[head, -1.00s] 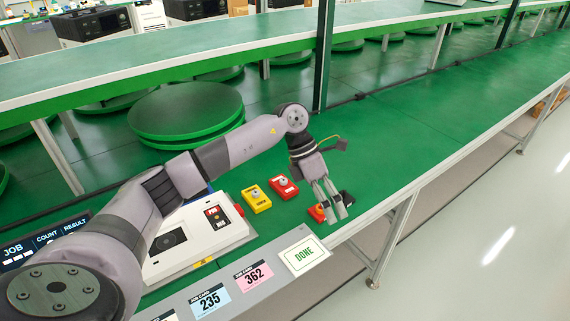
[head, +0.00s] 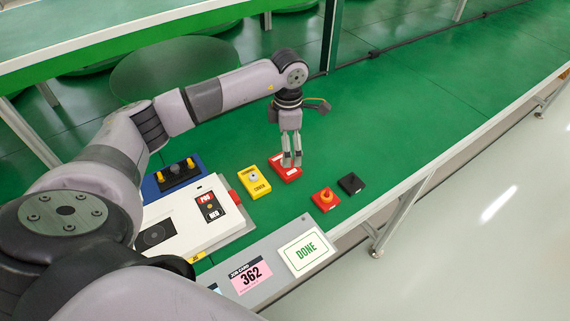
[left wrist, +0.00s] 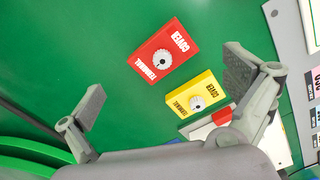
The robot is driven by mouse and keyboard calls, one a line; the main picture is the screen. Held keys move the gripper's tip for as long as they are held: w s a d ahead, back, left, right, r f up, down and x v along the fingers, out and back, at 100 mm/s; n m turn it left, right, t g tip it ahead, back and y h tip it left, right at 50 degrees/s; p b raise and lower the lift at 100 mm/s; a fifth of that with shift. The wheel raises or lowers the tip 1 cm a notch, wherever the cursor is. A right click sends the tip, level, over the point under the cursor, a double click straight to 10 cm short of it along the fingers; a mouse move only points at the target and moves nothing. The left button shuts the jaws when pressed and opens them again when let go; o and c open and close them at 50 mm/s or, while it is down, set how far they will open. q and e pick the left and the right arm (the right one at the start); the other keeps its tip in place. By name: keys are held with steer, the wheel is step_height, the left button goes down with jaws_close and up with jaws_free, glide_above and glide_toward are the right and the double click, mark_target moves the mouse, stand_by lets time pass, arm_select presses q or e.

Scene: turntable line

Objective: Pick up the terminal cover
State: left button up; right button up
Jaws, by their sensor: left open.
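Two small covers with white or dark lettering and a round knob lie on the green table. The red terminal cover (head: 287,172) shows in the left wrist view (left wrist: 162,54); the yellow terminal cover (head: 255,183) lies beside it, nearer the white unit, and also shows in the left wrist view (left wrist: 197,99). My left gripper (head: 291,164) points down over the red cover and hides part of it in the head view. In the left wrist view its fingers (left wrist: 165,88) are wide apart with nothing between them. My right gripper is not in view.
A red block with an orange knob (head: 326,199) and a small black block (head: 351,184) lie to the right. A white unit (head: 195,228) and a blue box (head: 160,186) stand to the left. A ledge with a DONE card (head: 307,251) runs along the front.

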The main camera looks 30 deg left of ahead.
arm_select(q)
steer(key=shift+f, duration=1.1)
steer(key=f, duration=0.1)
steer(key=f+p, duration=0.1)
steer(key=f, duration=0.2)
steer(key=shift+s+a+f, duration=0.15)
steer(key=shift+s+a, duration=0.05)
steer(key=shift+s, duration=0.15)
steer(key=shift+f, duration=0.3)
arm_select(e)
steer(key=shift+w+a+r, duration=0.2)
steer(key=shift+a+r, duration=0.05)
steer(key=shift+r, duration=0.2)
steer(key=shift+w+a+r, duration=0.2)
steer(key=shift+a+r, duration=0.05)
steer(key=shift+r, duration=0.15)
arm_select(q)
steer(key=shift+c, duration=0.2)
steer(key=shift+c, duration=0.8)
steer(key=c, duration=0.8)
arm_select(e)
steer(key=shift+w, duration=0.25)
